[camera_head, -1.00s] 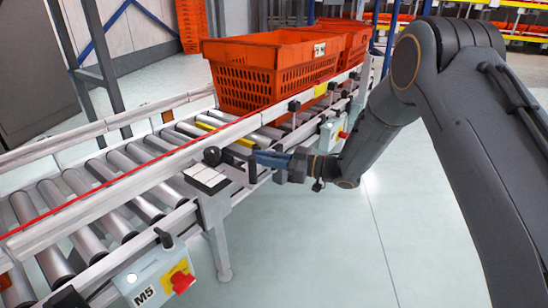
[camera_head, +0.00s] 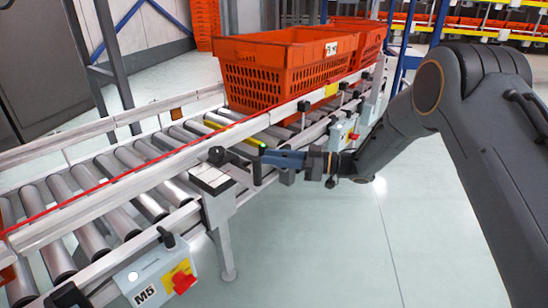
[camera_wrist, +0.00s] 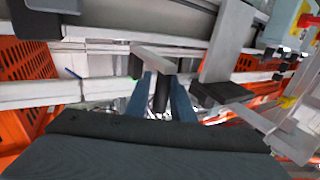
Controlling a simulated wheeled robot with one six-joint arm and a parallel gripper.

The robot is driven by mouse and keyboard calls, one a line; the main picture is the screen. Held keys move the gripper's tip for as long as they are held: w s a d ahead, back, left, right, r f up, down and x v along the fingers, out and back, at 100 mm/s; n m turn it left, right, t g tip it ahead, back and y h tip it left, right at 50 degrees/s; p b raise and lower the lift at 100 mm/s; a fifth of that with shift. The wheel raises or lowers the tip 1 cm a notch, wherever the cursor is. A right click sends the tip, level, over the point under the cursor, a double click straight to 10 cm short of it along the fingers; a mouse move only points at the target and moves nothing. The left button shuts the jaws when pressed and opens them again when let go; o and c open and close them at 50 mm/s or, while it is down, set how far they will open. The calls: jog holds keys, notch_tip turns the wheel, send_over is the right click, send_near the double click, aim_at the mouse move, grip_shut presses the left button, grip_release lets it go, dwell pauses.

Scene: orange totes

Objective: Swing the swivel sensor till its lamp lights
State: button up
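The swivel sensor (camera_head: 238,159) is a dark arm on a pale bracket at the conveyor's near rail, with a round black knob at its left end. A black upright grip (camera_head: 257,174) hangs at its right end. A small green lamp (camera_head: 262,147) glows at that end; green also shows in the wrist view (camera_wrist: 136,66). My gripper (camera_head: 266,159) reaches in from the right. In the wrist view its two blue fingers (camera_wrist: 161,98) stand on either side of the black grip (camera_wrist: 161,92) and look closed on it. The fingers partly hide the sensor.
An orange tote (camera_head: 275,72) stands on the rollers behind the sensor, with another tote (camera_head: 360,40) beyond. The near rail carries several black-topped brackets. A grey M5 box (camera_head: 155,277) with a red knob hangs at lower left. The floor at right is clear.

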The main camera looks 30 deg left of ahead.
jog(key=p+v, duration=0.2)
jog(key=v, duration=0.5)
jog(key=shift+d, duration=0.35)
jog(key=shift+w, duration=0.1)
